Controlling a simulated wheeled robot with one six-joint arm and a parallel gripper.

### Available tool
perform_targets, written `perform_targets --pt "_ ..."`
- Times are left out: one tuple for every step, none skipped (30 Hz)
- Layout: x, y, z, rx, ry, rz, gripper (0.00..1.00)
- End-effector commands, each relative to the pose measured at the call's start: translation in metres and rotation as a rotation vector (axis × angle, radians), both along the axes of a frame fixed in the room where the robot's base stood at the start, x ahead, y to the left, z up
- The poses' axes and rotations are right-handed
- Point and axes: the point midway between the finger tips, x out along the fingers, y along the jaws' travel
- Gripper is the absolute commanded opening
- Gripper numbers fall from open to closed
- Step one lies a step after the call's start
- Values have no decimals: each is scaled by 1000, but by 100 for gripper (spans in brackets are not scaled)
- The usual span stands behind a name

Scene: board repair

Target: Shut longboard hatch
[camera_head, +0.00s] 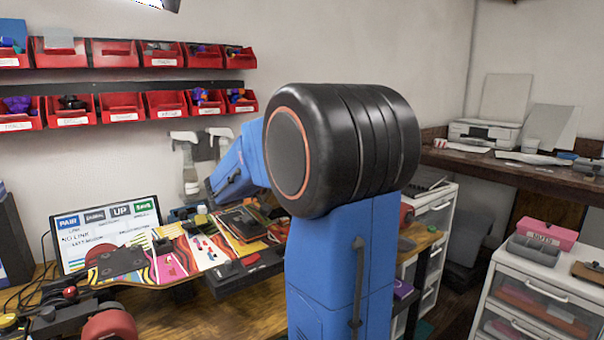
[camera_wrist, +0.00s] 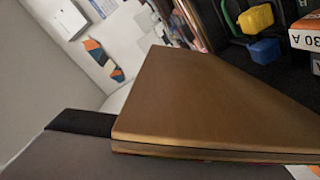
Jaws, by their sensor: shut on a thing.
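The longboard (camera_head: 170,258), with a bright striped graphic, lies across the workbench in the head view. Its hatch looks like the brown panel (camera_wrist: 215,105) that fills the middle of the wrist view, tilted up beside an open dark compartment (camera_wrist: 268,75). A yellow connector (camera_wrist: 256,18) and a blue connector (camera_wrist: 264,50) show in that compartment. My gripper (camera_wrist: 88,135) shows as a grey and black finger at the panel's lower left edge and is shut on the hatch. The other finger is hidden. In the head view my arm covers part of the board's right side.
An orange and white box marked 30 A (camera_wrist: 305,38) sits beside the compartment. A screen (camera_head: 105,235) stands behind the board. Red bins (camera_head: 120,106) line the wall above. A white drawer unit (camera_head: 545,295) stands at the right.

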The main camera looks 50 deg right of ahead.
Motion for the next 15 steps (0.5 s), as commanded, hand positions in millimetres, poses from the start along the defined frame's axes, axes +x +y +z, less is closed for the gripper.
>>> perform_targets --pt "0 0 -1 0 -3 2 0" --pt "0 0 -1 0 -5 2 0" --pt "0 1 -1 -1 -6 2 0" --pt "0 0 -1 -1 -7 2 0" --pt "0 0 -1 -1 -7 2 0" --pt "0 1 -1 -1 -7 2 0" --pt "0 1 -1 -1 -7 2 0" --pt "0 1 -1 -1 -7 2 0" --pt "0 1 -1 -1 -7 2 0" --pt "0 1 -1 -1 -7 2 0" --pt "0 0 -1 -1 -6 2 0" --pt "0 0 -1 -1 -6 2 0" --pt "0 0 -1 -1 -6 2 25" --pt "0 0 -1 -1 -6 2 32" --pt "0 0 -1 -1 -6 2 40"
